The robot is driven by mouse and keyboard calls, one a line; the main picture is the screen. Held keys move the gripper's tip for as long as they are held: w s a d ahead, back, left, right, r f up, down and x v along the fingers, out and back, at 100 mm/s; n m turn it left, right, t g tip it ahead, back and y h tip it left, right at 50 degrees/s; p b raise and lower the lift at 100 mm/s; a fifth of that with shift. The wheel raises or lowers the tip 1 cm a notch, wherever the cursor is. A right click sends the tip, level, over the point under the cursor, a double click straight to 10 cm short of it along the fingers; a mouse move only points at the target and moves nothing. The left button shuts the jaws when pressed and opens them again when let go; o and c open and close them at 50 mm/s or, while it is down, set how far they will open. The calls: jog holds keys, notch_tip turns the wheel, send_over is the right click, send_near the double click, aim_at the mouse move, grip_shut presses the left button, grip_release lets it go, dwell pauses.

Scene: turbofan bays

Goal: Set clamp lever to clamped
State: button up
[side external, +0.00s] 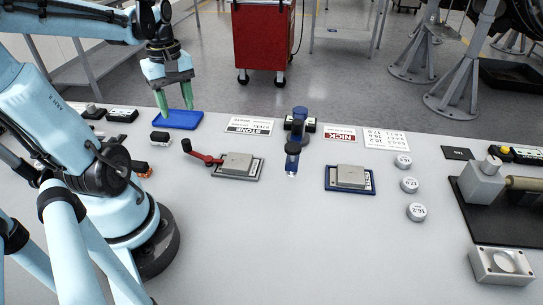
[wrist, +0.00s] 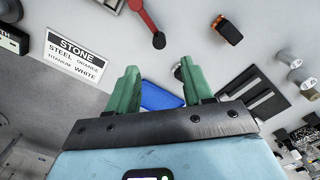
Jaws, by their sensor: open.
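The clamp lever (side external: 203,156) is a red arm with a black knob, lying low to the left of a flat grey block on a grey-framed plate (side external: 237,175). The knob end points left and slightly back, away from the block. The lever also shows at the top of the wrist view (wrist: 146,17), knob toward my gripper. My gripper (side external: 176,107) has green fingers, spread apart and empty, above the blue tray (side external: 180,124), behind and left of the lever and not touching it. In the wrist view the fingers (wrist: 158,78) frame part of the tray.
A blue-framed plate with a grey block (side external: 350,179) stands to the right, beyond a dark blue upright tool (side external: 293,157). Label cards (side external: 250,126) lie behind. The table front is clear.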

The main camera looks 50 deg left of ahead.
jog(key=shift+r, duration=0.75)
jog(key=w+d+m+t, duration=0.3)
jog(key=w+d+m, duration=0.2)
jog(key=d+m, duration=0.4)
jog(key=w+d+m+t, duration=0.4)
jog(key=w+d+m, duration=0.1)
jog(key=d+m, duration=0.4)
jog(key=shift+w+d+f, duration=0.15)
jog(key=shift+d+f, duration=0.15)
jog(key=shift+d, duration=0.35)
